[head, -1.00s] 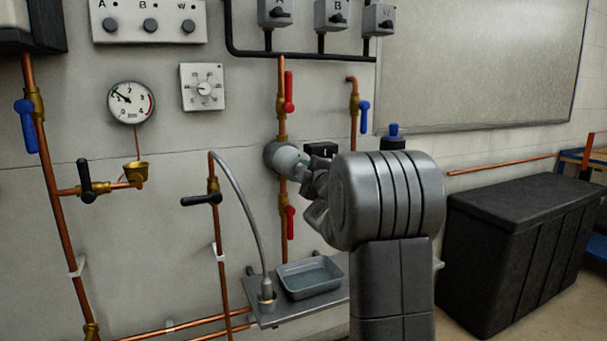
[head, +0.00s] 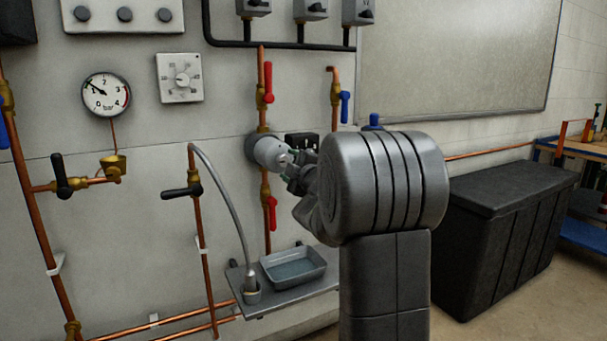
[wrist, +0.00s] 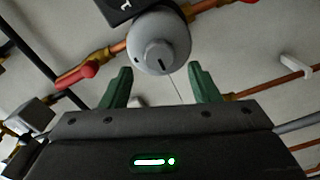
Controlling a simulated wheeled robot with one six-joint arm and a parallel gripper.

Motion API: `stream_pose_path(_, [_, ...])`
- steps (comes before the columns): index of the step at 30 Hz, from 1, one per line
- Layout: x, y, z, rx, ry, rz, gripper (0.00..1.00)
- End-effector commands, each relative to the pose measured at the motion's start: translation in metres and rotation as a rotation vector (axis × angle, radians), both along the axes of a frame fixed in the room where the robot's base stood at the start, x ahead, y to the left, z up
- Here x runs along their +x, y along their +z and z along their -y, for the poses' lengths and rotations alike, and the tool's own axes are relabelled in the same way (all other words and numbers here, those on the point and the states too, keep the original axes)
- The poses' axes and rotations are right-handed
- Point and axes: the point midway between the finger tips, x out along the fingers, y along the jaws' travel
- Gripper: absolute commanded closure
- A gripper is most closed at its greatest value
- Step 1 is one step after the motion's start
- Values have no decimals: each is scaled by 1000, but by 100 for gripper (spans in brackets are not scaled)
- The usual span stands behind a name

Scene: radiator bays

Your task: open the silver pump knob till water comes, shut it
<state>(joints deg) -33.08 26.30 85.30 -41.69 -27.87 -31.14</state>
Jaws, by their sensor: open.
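The silver pump (head: 266,150) sits on a vertical copper pipe on the wall, with red lever valves above and below it. In the wrist view its round face, the knob (wrist: 160,50), has a dark slot across it. My gripper (wrist: 162,84) is open, its green fingers apart on either side of the lower part of the face, with nothing held. In the head view my gripper (head: 297,168) is close to the pump's front, partly hidden by my arm. I cannot tell whether the fingers touch the knob. No water is clearly visible at the knob.
A gauge (head: 106,94) hangs at left. A large black chest (head: 500,235) stands at right.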

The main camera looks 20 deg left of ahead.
Motion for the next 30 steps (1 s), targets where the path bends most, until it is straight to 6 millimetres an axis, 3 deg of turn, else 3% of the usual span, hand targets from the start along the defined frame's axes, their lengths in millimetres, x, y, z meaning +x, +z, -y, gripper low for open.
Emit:
stream_pose_path(6, [-31, 1, 40, 1, -2, -1, 45])
stream_pose_path(13, [-54, 0, 67, 0, -2, -1, 45])
stream_pose_path(30, [-60, -1, 75, 0, -1, -2, 45])
